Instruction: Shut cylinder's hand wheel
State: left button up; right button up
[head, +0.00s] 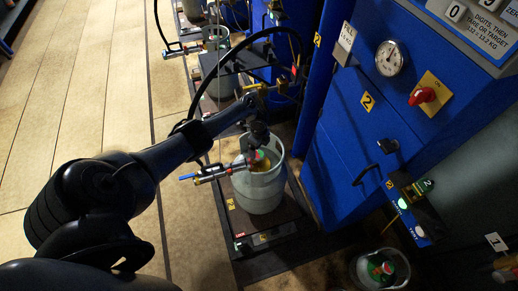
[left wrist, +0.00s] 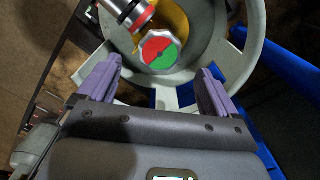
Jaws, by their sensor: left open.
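The gas cylinder (head: 263,190) is pale grey-green and stands upright on a dark scale platform (head: 256,245) in the head view. Its hand wheel, red and green with a silvery rim, shows in the left wrist view (left wrist: 159,51) inside the cylinder's collar (left wrist: 240,62). A filling connector (head: 208,174) with a blue end is at the valve, and part of it shows in the left wrist view (left wrist: 130,14). My left gripper (left wrist: 158,82) is open. Its two purple fingers are apart, one to each side of the wheel and short of it. My right gripper is not in view.
A blue scale cabinet (head: 345,150) with a gauge (head: 389,58) and a red knob (head: 424,95) stands right of the cylinder. Another cylinder (head: 380,268) is at lower right. A black hose (head: 222,62) arches behind my arm. The tiled floor (head: 90,100) at left is clear.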

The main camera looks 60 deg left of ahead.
aim_at(260, 155)
pick_arm(q)
notch_tip(260, 155, up, 6)
jog(key=shift+f+p, duration=0.1)
jog(key=shift+p, duration=1.05)
jog(key=shift+d, duration=0.15)
jog(key=shift+t+y, duration=0.8)
jog(key=d+f, duration=0.1)
jog(key=d, duration=0.2)
jog(key=d+f, duration=0.1)
jog(key=d, duration=0.3)
jog(key=d+f, duration=0.1)
jog(key=d, duration=0.3)
jog(key=shift+w+d+f, duration=0.15)
jog(key=shift+w+d, duration=0.05)
jog(key=shift+w, duration=0.05)
jog(key=s+d+r+n+t, duration=0.1)
jog(key=s+d+r+n, duration=0.3)
jog(key=d, duration=0.5)
jog(key=s+d+r+n+t, duration=0.1)
jog(key=s+d+r+n, duration=0.1)
jog(key=s+d+r, duration=0.35)
jog(key=s+d+r+n+h, duration=0.2)
jog(key=s+d+r+n, duration=0.35)
jog(key=s+r, duration=0.45)
notch_tip(260, 155, up, 34)
jog(key=p, duration=3.4)
jog(key=shift+w+d+r, duration=0.2)
jog(key=shift+d, duration=0.05)
